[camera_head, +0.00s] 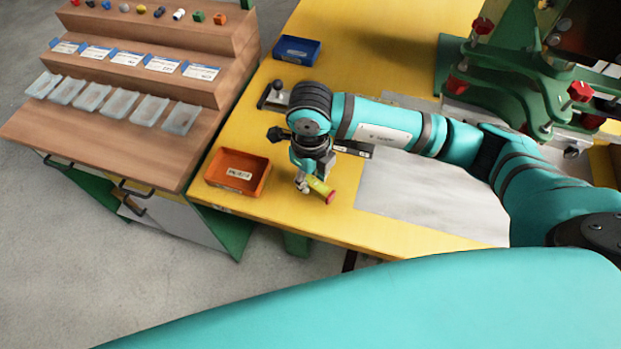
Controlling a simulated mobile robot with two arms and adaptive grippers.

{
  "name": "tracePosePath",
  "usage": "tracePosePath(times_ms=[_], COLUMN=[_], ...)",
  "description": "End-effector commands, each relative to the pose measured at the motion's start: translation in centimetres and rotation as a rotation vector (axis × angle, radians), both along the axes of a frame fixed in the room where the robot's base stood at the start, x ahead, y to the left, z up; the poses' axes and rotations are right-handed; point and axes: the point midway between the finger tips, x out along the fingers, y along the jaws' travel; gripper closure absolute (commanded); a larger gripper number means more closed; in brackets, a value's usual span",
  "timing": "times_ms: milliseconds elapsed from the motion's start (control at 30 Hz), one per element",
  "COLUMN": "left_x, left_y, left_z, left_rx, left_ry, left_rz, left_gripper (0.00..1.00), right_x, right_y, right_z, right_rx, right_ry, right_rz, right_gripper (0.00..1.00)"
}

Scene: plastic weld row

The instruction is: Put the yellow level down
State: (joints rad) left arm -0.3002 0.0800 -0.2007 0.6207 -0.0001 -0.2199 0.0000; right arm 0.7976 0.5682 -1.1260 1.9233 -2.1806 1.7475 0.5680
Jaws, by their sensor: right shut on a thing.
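The yellow level (319,186) is a small yellow-green bar with a red end. It is tilted, with its red end towards the lower right. My right gripper (304,182) points down over the yellow table (285,222) and is shut on the level's upper left end. The level is close to the table top, but I cannot tell whether it touches it. My right arm partly hides the table behind it. My left gripper is not in view.
An orange bin (238,172) stands just left of the gripper. A blue bin (297,50) stands at the back. A grey plate (415,200) lies to the right, near the green machine (520,75). A wooden stepped rack (150,75) stands left. Bare table lies below the gripper.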

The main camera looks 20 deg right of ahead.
Motion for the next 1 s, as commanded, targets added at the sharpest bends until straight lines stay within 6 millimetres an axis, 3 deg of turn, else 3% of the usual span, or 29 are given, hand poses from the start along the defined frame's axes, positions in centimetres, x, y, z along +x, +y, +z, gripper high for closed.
tracePosePath(times_ms=[133,467,500,633,1000], left_x=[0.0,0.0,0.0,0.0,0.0], left_y=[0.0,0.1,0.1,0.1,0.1], left_z=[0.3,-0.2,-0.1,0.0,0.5], left_rx=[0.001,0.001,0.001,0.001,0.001], left_ry=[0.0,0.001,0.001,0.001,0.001], left_rz=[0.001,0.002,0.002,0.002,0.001], left_gripper=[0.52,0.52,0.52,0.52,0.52], right_x=[0.0,0.0,0.0,0.0,0.0], right_y=[0.0,0.0,0.0,0.0,0.0], right_z=[-1.6,-2.1,-1.9,-1.9,-1.3], right_rx=[0.0,0.0,0.0,0.0,0.001], right_ry=[0.001,0.0,0.0,0.0,-0.001], right_rz=[0.0,0.0,0.0,0.0,0.0], right_gripper=[1.0,1.0,0.71,0.54,0.52])
